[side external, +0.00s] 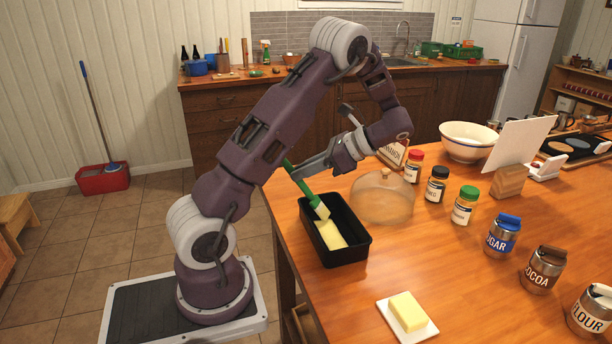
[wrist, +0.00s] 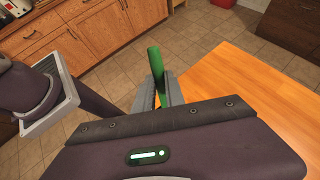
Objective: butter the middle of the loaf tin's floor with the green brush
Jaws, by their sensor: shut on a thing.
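The green brush (side external: 305,188) is held by its handle in my gripper (side external: 292,172), and its pale bristles point down into the loaf tin. My gripper is shut on the handle above the tin's far left side. In the wrist view the green brush (wrist: 156,66) stands up between the fingers (wrist: 160,92); its bristles are hidden there. The black loaf tin (side external: 345,255) stands on the table near its left edge. A pale yellow patch (side external: 329,234) shows on the tin's floor. I cannot tell whether the bristles touch the floor.
A glass dome (side external: 382,198) stands right beside the tin. A butter block (side external: 407,311) lies on a white plate (side external: 423,334) in front. Spice jars (side external: 436,186) and labelled canisters (side external: 503,236) stand to the right. The table between the tin and canisters is clear.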

